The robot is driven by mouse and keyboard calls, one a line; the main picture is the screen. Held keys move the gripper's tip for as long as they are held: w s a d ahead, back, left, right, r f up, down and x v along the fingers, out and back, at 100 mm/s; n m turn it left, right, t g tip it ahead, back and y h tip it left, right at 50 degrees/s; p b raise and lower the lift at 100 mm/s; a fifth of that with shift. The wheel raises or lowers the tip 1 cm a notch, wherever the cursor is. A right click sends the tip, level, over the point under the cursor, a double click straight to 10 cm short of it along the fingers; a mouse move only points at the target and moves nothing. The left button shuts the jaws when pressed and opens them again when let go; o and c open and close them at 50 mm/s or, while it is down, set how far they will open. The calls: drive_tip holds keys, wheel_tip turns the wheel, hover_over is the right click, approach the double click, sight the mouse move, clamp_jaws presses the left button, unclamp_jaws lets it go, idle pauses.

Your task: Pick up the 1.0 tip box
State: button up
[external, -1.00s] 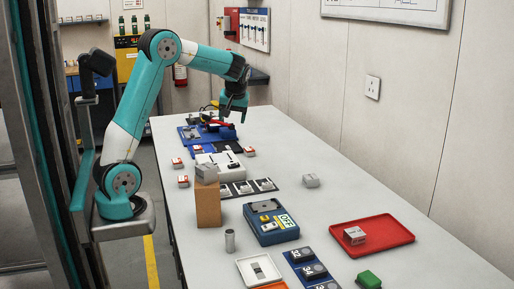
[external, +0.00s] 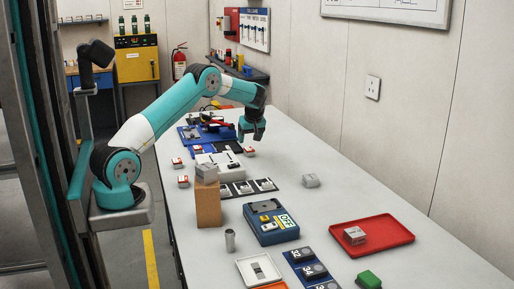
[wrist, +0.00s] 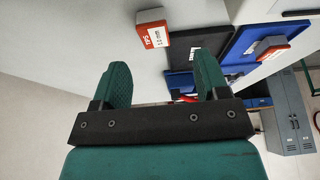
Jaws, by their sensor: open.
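A red and white box (wrist: 153,33) shows at the top of the wrist view, its label seeming to read "TIPS 1.0 mm". It lies ahead of my open, empty gripper (wrist: 165,85), slightly left of the middle of the gap and apart from the fingers. In the external view, a small red and white box (external: 249,151) sits on the table just below my gripper (external: 252,138) and appears to be the same one. A second red box (wrist: 271,47) lies to the right in the wrist view; its label is too oblique to read.
Similar small boxes (external: 177,163) stand on the table's left side. A white case (external: 219,160) and a blue mat (external: 190,132) are left of my gripper. A grey box tops a brown block (external: 207,208). The table right of my gripper is clear to the wall.

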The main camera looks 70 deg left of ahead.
sight(249, 149)
drive_tip(key=shift+w+p+x, duration=0.2)
drive_tip(key=shift+p+x, duration=0.2)
drive_tip(key=shift+x, duration=1.3)
drive_tip(key=shift+w+p+x, duration=0.15)
drive_tip(key=shift+p+x, duration=0.25)
drive_tip(key=shift+x, duration=1.3)
drive_tip(key=shift+a, duration=0.15)
drive_tip(key=c, duration=1)
drive_tip(key=shift+c, duration=0.2)
drive_tip(key=shift+r, duration=0.15)
